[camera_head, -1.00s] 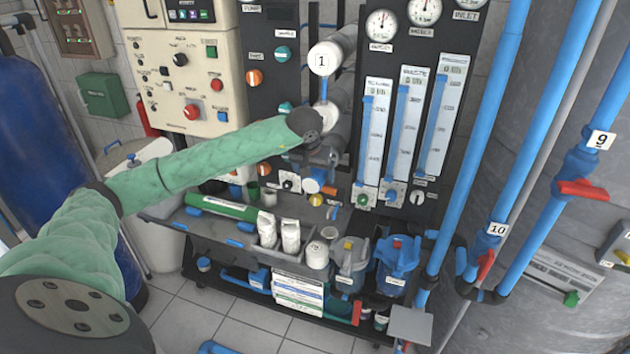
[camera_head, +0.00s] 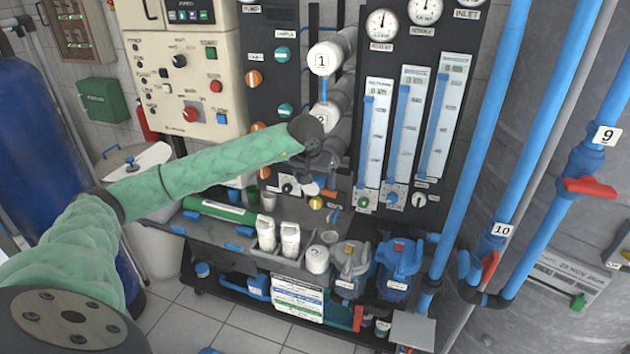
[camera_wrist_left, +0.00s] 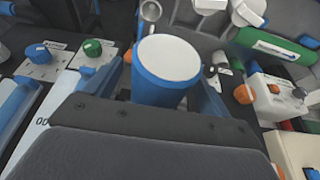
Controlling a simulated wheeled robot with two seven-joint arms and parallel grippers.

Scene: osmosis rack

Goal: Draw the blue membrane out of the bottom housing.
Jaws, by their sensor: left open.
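A blue cylinder with a flat white end, which looks like the blue membrane (camera_wrist_left: 160,88), stands in the middle of the left wrist view. My left gripper (camera_wrist_left: 165,95) is open, with a finger on each side of it; I cannot tell whether they touch it. In the head view my left gripper (camera_head: 322,172) is at the lower end of the housing stack and hides the bottom housing. Above it are the white-capped top housing marked 1 (camera_head: 325,58) and the partly covered housing marked 2 (camera_head: 322,117). My right gripper is not in view.
Below my gripper, a shelf holds a green tube (camera_head: 222,210), white bottles (camera_head: 290,240) and a blue-lidded canister (camera_head: 398,268). Flow meters (camera_head: 412,125) stand just right of the gripper. Blue vertical pipes (camera_head: 480,150) stand farther right. Floor (camera_head: 225,322) shows in front.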

